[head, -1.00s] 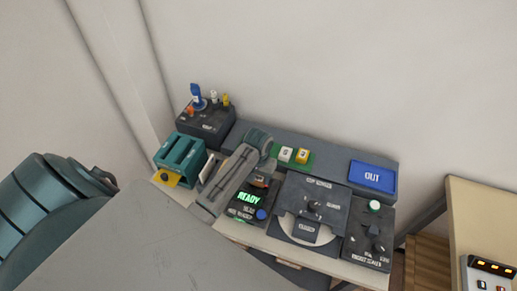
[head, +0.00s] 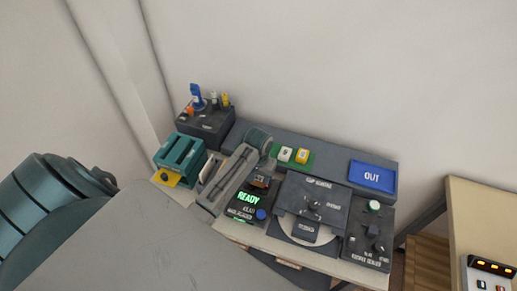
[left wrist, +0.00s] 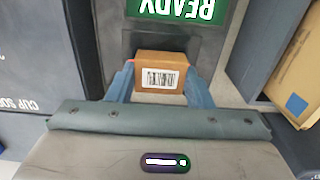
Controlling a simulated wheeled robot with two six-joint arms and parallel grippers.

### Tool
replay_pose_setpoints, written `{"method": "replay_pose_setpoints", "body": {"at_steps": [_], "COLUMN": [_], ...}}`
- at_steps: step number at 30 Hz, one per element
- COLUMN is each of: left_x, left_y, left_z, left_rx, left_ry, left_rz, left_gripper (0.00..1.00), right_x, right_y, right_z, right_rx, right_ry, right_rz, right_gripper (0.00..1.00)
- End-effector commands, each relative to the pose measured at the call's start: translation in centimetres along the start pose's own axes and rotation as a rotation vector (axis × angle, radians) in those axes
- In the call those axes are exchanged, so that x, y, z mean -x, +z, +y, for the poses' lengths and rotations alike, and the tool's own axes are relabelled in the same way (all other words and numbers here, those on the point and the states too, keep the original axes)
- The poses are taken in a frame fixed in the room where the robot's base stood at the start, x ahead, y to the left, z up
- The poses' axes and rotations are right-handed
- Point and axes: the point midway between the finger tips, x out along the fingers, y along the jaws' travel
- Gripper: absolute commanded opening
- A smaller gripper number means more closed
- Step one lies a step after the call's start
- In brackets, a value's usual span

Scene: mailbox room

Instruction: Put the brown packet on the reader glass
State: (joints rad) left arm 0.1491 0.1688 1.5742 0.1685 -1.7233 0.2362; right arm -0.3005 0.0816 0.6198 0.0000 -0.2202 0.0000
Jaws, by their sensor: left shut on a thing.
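The brown packet (left wrist: 160,72) is a small box with a white barcode label facing the left wrist camera. My left gripper (left wrist: 160,84) is shut on it, with one blue finger on each side. In the head view the packet (head: 262,181) shows as a small brown patch below my wrist, at the reader's back part. The reader (head: 243,207) is a dark box with a lit green READY screen (head: 248,197) and a blue button. The packet is over or at the reader's dark recess; I cannot tell whether it touches the glass, which it and the gripper largely hide.
A teal slotted rack (head: 181,158) stands left of my wrist. A dark cup sorter (head: 312,207) is right of the reader, with another dark control box (head: 369,235) beyond it. A blue OUT tray (head: 372,176) and a green pad (head: 293,157) with small blocks lie behind.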

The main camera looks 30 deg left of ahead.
Motion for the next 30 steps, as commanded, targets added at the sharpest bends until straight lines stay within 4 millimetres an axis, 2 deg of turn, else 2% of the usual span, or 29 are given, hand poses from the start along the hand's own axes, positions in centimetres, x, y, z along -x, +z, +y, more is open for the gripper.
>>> {"method": "replay_pose_setpoints", "body": {"at_steps": [30], "left_x": [-1.2], "left_y": [0.0], "left_z": [0.0], "left_rx": [0.0], "left_ry": [0.0], "left_rz": [0.0], "left_gripper": [0.24], "right_x": [0.0], "right_y": [-0.1], "right_z": [-0.3], "right_rx": [-0.001], "right_ry": [-0.003], "right_rz": [0.001], "right_gripper": [0.36]}}
